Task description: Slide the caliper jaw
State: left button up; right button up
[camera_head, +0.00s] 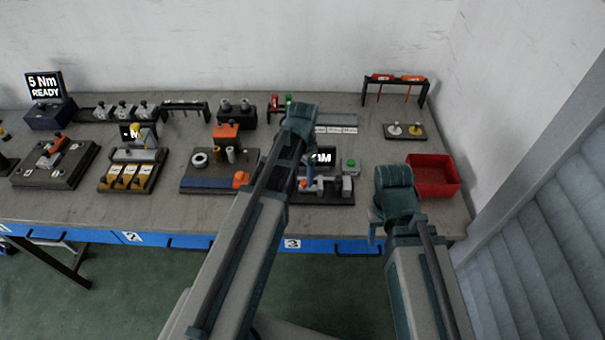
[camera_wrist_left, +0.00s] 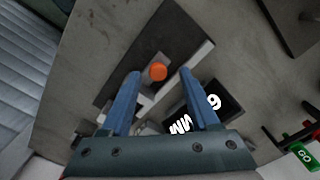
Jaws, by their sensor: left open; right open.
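The caliper station (camera_head: 335,200) is a dark base with grey metal parts, right of the table's middle. Its display (camera_head: 322,157) shows only partly beside my left arm; in the left wrist view the display (camera_wrist_left: 216,101) appears rotated, partly behind a finger. An orange knob (camera_head: 303,185) is on the caliper, and in the left wrist view the knob (camera_wrist_left: 158,72) appears between the fingertips. My left gripper (camera_head: 309,177) is open above the caliper; contact with the knob cannot be told. My right gripper (camera_head: 376,228) is open and empty at the table's front edge.
A red bin (camera_head: 433,177) stands to the right of the caliper, and a green button (camera_head: 350,164) is just behind it. A fixture with rings and posts (camera_head: 215,172) lies to the left. A rack with red and orange tools (camera_head: 396,83) stands at the back right.

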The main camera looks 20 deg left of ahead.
aim_at(303, 182)
pick_arm(q)
notch_tip(303, 182, up, 12)
jog(key=p, duration=1.1)
pick_arm(e)
notch_tip(303, 182, up, 12)
pick_arm(q)
jog(key=shift+s+f, duration=0.1)
pick_arm(e)
jog(key=shift+f, duration=0.1)
